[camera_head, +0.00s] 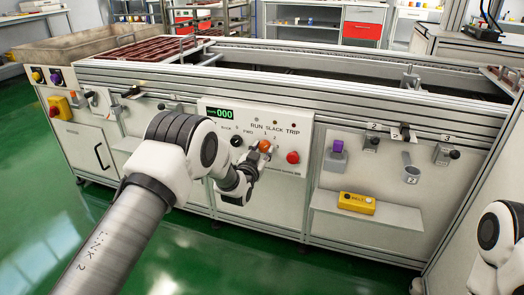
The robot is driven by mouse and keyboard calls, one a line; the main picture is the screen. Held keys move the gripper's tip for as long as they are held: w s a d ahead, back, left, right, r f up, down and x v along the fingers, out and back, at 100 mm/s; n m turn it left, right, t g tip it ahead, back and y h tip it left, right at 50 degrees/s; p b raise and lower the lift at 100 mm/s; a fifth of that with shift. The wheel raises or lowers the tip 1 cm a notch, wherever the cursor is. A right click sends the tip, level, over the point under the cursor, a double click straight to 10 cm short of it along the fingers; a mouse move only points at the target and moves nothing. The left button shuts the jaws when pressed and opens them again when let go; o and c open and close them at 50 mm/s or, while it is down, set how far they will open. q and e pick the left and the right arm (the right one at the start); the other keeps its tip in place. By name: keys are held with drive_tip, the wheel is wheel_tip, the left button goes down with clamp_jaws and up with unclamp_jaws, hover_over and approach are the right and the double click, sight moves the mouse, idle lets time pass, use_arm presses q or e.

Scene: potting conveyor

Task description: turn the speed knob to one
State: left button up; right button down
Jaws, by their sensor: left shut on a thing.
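The orange knob (265,146), which I take for the speed knob, is on the white control panel (222,114) in the middle of the conveyor's front. Small marks, seemingly numbers, stand around it, but its exact setting is too small to read. My left gripper (257,153) is shut on the orange knob, coming from below left. My own wrist and forearm hide the lower left of the panel. My right gripper is out of view; only part of my right arm shows at the right edge.
A black knob (237,141) sits just left of the orange one, and a red button (293,157) to its right. A green display (219,114) reads 000. A yellow box (357,203) lies on a shelf (395,216) to the right. Green floor is clear in front.

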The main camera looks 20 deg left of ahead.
use_arm(q)
drive_tip(key=shift+r+n, duration=0.1)
drive_tip(key=shift+n, duration=0.2)
drive_tip(key=n+p, duration=0.2)
drive_tip(key=n, duration=0.1)
drive_tip(key=n+p, duration=0.1)
drive_tip(key=n, duration=0.4)
idle(0.3)
drive_tip(key=shift+n, duration=0.3)
drive_tip(key=o, duration=1.1)
drive_tip(key=shift+o, duration=0.2)
